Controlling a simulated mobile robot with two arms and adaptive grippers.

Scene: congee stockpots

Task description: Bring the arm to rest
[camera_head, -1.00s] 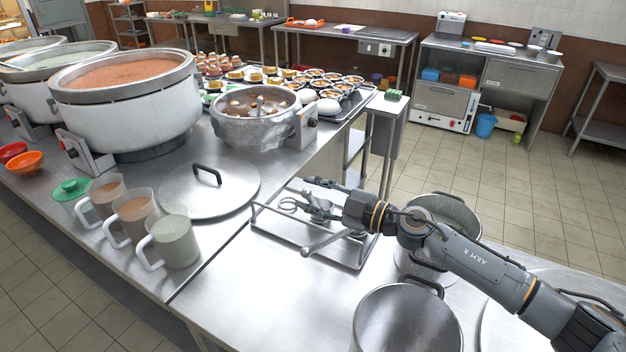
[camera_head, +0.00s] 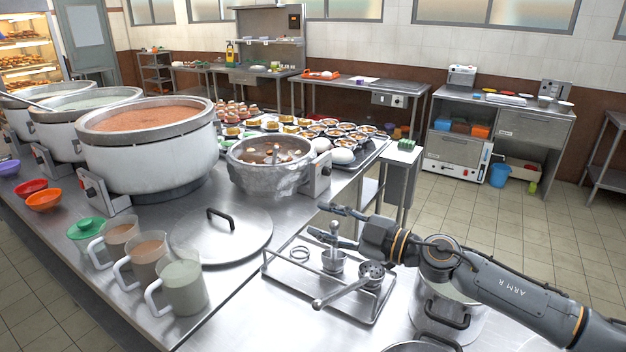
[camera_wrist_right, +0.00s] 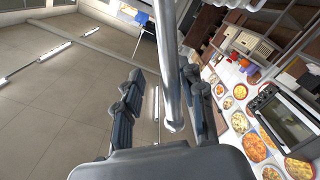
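My right gripper (camera_head: 338,225) is above the wire-edged metal tray (camera_head: 290,282), its two fingers apart. A ladle (camera_head: 345,292) lies tilted on the tray with its bowl below my right wrist. A second small metal utensil (camera_head: 333,262) stands just below the fingers. In the right wrist view the fingers (camera_wrist_right: 162,105) are spread, and a shiny metal rod (camera_wrist_right: 170,70) appears between them. I cannot tell whether the rod touches them. My left gripper is not in view.
A pot (camera_head: 450,300) stands under my right forearm. A lid (camera_head: 222,237), several mugs (camera_head: 184,287) and large stockpots (camera_head: 150,155) fill the left counter. A soup pot (camera_head: 268,178) sits behind the tray. Open floor (camera_head: 500,215) lies to the right.

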